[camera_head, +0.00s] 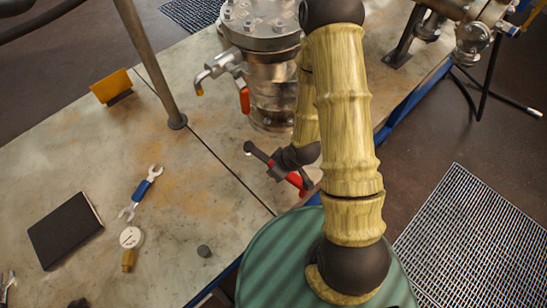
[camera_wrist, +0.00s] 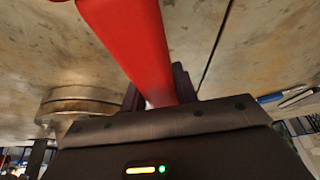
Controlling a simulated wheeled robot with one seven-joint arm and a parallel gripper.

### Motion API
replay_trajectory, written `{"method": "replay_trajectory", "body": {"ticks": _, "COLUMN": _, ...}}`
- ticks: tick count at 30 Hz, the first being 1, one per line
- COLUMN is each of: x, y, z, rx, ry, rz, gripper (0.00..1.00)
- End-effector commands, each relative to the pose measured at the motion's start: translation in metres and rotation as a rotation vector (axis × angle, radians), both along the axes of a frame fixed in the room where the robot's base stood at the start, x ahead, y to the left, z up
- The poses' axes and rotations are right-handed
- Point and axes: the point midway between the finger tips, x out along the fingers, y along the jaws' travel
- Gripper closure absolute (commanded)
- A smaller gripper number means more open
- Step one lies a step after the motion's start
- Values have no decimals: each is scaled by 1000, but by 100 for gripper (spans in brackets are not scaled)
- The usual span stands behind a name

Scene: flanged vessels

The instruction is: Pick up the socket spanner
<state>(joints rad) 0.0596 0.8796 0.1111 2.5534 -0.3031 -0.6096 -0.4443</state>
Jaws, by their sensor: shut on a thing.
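The socket spanner (camera_head: 258,155) has a dark shaft and a red handle. My gripper (camera_head: 281,168) is over the bench, in front of the flanged vessel, and is shut on the red handle. The spanner's dark end points to the upper left and its red end to the lower right. In the wrist view the red handle (camera_wrist: 130,40) runs from the top edge down between the dark jaws of my gripper (camera_wrist: 158,92). I cannot tell how far the spanner is from the bench top.
The flanged vessel (camera_head: 270,100) with a red-handled valve stands just behind my gripper. A grey post (camera_head: 155,70) rises to its left.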

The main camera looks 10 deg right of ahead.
Motion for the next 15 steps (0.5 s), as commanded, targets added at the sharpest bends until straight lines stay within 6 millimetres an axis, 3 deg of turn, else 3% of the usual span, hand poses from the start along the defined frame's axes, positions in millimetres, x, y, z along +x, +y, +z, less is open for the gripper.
{"method": "replay_trajectory", "body": {"ticks": 1, "x": -4, "y": -2, "z": 7, "rx": -4, "ry": 5, "rz": 1, "gripper": 98}}
{"method": "replay_trajectory", "body": {"ticks": 15, "x": -33, "y": -28, "z": 4, "rx": -2, "ry": 5, "rz": -1, "gripper": 98}}
